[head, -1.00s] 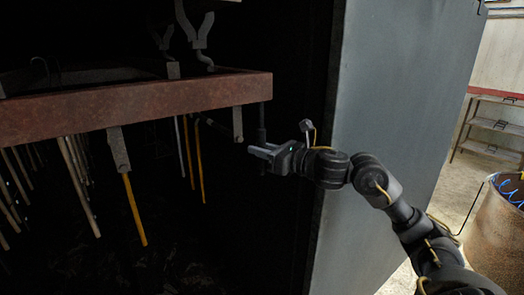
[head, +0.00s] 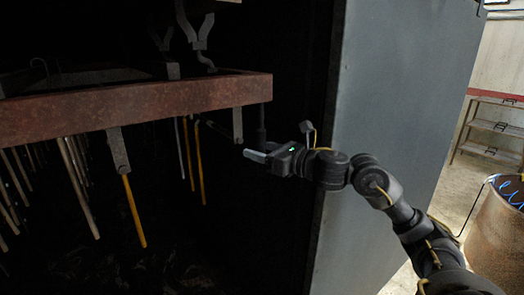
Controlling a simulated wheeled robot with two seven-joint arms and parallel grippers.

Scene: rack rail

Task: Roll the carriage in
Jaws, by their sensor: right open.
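The carriage is a rusty red-brown frame (head: 150,105) hanging in the dark opening at the left. Forked grey hangers (head: 198,35) rise from it. Several rods with yellow or pale ends hang below it, such as a yellow-tipped one (head: 133,210). My right gripper (head: 255,155) is open and empty, just below and right of a short grey bracket (head: 238,124) at the frame's right end. I see a small gap between the fingers and the frame. My left gripper is out of view. The rail above is hidden beyond the top edge.
A grey-blue panel (head: 400,120) stands right of the opening, behind my right arm. A drum-like container (head: 500,235) is at the lower right. A shelf with a red top (head: 495,97) stands by the far wall. The inside of the opening is very dark.

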